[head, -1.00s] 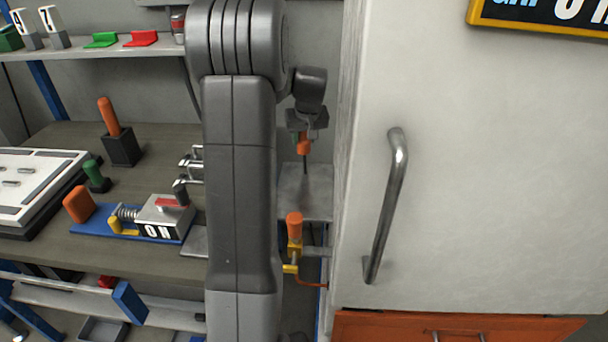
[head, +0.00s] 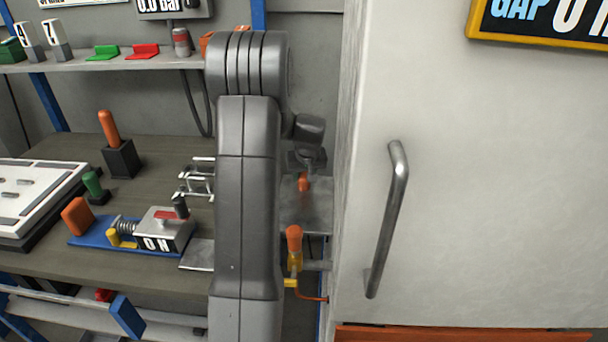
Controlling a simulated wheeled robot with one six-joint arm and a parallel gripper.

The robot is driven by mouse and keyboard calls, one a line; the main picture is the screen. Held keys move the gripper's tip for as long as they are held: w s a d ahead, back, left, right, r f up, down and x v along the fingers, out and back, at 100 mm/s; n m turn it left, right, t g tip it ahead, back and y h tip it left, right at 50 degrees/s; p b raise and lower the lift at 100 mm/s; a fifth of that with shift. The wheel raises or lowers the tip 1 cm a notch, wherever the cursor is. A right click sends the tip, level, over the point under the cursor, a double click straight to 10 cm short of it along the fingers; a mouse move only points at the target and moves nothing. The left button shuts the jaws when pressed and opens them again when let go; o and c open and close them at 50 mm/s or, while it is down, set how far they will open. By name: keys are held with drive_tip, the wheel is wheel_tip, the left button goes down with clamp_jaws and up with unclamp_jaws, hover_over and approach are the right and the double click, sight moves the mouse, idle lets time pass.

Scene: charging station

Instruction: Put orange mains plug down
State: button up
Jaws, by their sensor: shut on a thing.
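My gripper (head: 305,161) is at the right of my arm, above a narrow grey metal plate (head: 308,212) beside the cabinet. It is shut on a small orange piece, the orange mains plug (head: 303,182), whose lower part shows under the dark jaws. The plug is over or on the plate; I cannot tell if it touches. My arm hides part of the area to the left, and the fingertips are small and partly hidden.
An orange-topped yellow fitting (head: 294,240) with an orange cable stands in front of the plate. A pale cabinet door with a metal handle (head: 387,220) is close on the right. The bench (head: 60,260) at left holds a blue-based clamp fixture (head: 90,240) and an orange handle in a black block (head: 122,160).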

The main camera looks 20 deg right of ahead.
drive_tip(key=o, duration=1)
drive_tip(key=shift+r+p, duration=0.2)
drive_tip(key=shift+p, duration=0.1)
drive_tip(key=v, duration=1.1)
drive_tip(key=shift+s+r, duration=0.15)
drive_tip(key=shift+r, duration=0.25)
